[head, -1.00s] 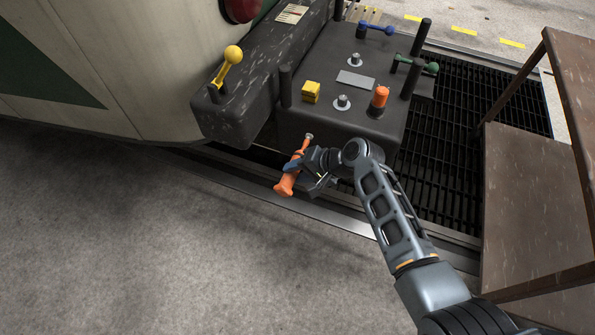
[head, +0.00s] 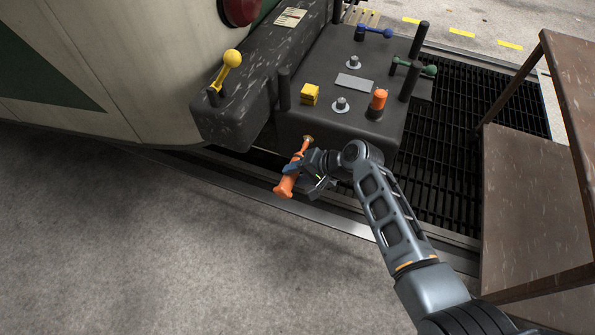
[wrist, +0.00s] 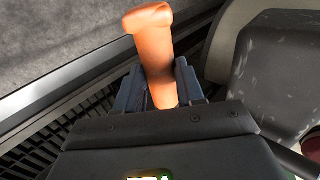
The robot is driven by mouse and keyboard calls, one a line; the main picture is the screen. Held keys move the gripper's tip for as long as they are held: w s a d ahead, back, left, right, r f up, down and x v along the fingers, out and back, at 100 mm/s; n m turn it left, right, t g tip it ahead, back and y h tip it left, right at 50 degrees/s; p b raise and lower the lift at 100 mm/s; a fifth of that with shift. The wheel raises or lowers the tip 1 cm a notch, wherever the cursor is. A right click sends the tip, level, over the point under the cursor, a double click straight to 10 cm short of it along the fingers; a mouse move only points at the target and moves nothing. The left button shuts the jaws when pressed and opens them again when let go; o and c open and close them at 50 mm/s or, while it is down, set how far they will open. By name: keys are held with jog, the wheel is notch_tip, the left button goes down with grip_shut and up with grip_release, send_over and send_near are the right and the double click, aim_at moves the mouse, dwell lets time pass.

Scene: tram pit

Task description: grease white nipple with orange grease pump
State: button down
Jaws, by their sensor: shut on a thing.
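My gripper (head: 301,166) is shut on the orange grease pump (head: 284,188), which is tilted with its nozzle (head: 307,141) pointing up toward the front of the dark block. In the wrist view the pump's orange body (wrist: 155,50) stands between the two blue-grey fingers (wrist: 160,90). Two pale grey nipples on white round bases sit on the block's top, a nearer nipple (head: 340,104) and a farther nipple (head: 354,62). I cannot tell which the task calls white. The pump's nozzle is apart from both and lower, in front of the block.
A yellow lever (head: 230,68) stands left. A brown stand (head: 525,190) is right, beside a dark grating (head: 450,120).

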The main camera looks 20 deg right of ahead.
jog(key=shift+s+a, duration=0.25)
jog(key=shift+s, duration=0.05)
jog(key=shift+w+d, duration=0.4)
jog(key=shift+w, duration=0.15)
dwell(1.6)
jog(key=shift+r, duration=0.1)
jog(key=shift+s+a+p, duration=0.35)
jog(key=shift+s+a, duration=0.05)
jog(key=shift+s, duration=0.1)
jog(key=shift+s+a+p, duration=0.6)
jog(key=shift+s+p, duration=0.1)
jog(key=shift+s, duration=0.15)
jog(key=shift+s+a+p, duration=0.65)
jog(key=shift+s+a, duration=0.1)
jog(key=shift+s, duration=0.25)
jog(key=shift+s+a+p, duration=0.6)
jog(key=shift+s+a, duration=0.15)
jog(key=shift+s, duration=0.25)
